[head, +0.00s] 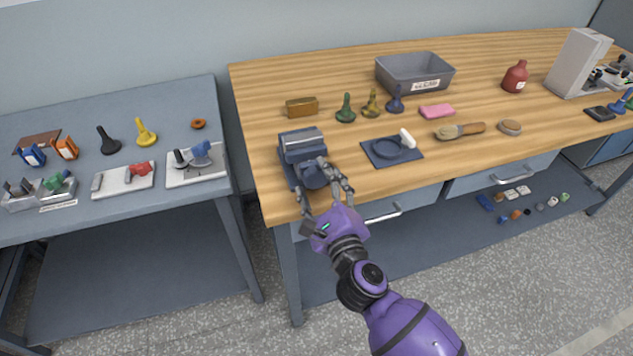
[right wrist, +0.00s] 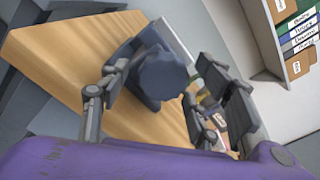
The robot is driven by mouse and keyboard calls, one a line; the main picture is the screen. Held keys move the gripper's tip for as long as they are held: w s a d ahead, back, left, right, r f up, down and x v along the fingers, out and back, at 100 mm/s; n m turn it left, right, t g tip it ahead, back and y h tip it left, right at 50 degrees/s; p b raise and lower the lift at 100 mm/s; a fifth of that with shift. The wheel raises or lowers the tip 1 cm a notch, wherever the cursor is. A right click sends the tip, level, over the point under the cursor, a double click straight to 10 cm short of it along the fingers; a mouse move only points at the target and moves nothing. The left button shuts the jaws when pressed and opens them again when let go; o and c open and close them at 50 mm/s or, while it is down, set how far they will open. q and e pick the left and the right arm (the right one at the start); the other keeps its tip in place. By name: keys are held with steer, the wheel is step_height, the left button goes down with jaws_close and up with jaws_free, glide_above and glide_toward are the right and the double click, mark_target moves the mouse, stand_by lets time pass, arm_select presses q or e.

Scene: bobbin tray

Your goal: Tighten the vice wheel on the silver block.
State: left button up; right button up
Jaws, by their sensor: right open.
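A dark blue vice (head: 297,153) stands at the front left corner of the wooden bench. The silver block (head: 303,140) lies across the top of the vice, between its jaws. The lobed blue vice wheel (head: 313,177) is on the vice's near side; it fills the middle of the right wrist view (right wrist: 163,74). My right gripper (head: 326,182) is open, with its fingers on either side of the wheel. In the right wrist view, the wheel shows between the spread fingers (right wrist: 160,85); I cannot tell whether they touch it. My left gripper is not in view.
A brown box (head: 302,107) and several chess-like pieces stand behind the vice. A dark blue tray (head: 391,151) with a ring and white-handled tool lies to its right. A grey bin (head: 415,73) is farther back. The bench's front edge runs below the wheel.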

steer(key=shift+w, duration=0.2)
steer(key=shift+a, duration=0.1)
steer(key=shift+c, duration=0.4)
steer(key=c, duration=1)
steer(key=shift+r+m+p, duration=0.25)
steer(key=shift+m+p, duration=0.35)
steer(key=shift+m, duration=0.4)
steer(key=shift+c, duration=0.2)
steer(key=shift+m, duration=0.7)
steer(key=shift+f, duration=0.15)
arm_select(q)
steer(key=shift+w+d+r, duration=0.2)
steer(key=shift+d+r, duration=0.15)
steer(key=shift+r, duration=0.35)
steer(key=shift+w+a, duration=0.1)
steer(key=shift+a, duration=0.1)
arm_select(e)
steer(key=shift+a, duration=0.1)
